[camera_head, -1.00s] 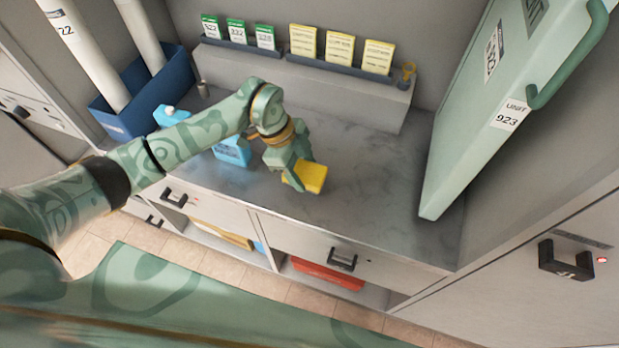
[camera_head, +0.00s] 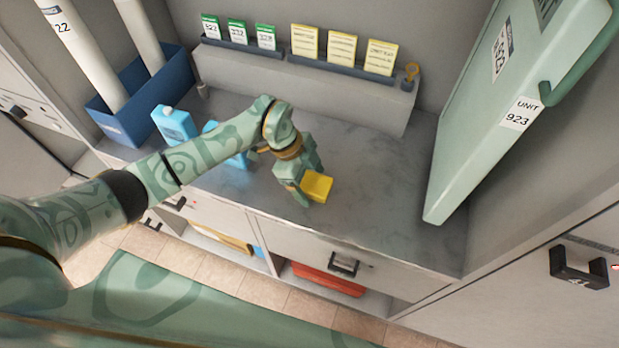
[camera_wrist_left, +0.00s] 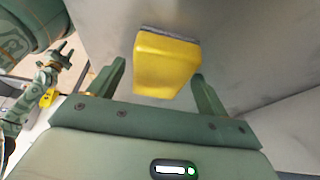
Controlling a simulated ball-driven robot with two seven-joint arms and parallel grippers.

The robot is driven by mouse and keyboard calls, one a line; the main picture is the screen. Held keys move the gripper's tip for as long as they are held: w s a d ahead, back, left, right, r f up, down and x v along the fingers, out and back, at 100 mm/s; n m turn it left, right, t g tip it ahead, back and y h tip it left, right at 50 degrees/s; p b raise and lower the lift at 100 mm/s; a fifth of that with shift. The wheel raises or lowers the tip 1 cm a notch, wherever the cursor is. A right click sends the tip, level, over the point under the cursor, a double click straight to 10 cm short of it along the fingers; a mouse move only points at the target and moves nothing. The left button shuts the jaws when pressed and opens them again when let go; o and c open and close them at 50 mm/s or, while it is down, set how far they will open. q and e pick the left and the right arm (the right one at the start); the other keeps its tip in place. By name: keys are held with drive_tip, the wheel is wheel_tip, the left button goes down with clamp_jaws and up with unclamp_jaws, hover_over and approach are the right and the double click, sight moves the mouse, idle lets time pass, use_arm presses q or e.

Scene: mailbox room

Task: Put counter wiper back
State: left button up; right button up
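The counter wiper (camera_head: 317,187) is a yellow block over the grey counter (camera_head: 390,185). In the left wrist view the wiper (camera_wrist_left: 167,62) shows a thin grey edge at its far end. My left gripper (camera_head: 311,186) is right at the wiper and covers part of it in the head view. In the left wrist view its fingers (camera_wrist_left: 158,72) are apart, one on each side of the wiper, with gaps showing. I cannot tell whether the wiper touches the counter. My right gripper (camera_wrist_left: 62,51) shows small at the left of the wrist view, fingers apart.
Blue bottles (camera_head: 173,124) stand on the counter at the left, one partly behind my arm. A blue bin (camera_head: 117,122) holds white tubes. A raised ledge (camera_head: 300,85) with cards runs along the back. A leaning green panel (camera_head: 470,150) bounds the right. The counter's right part is clear.

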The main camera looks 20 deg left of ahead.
use_arm(q)
drive_tip(key=p+v, duration=0.3)
drive_tip(key=v, duration=0.9)
drive_tip(key=shift+d, duration=0.1)
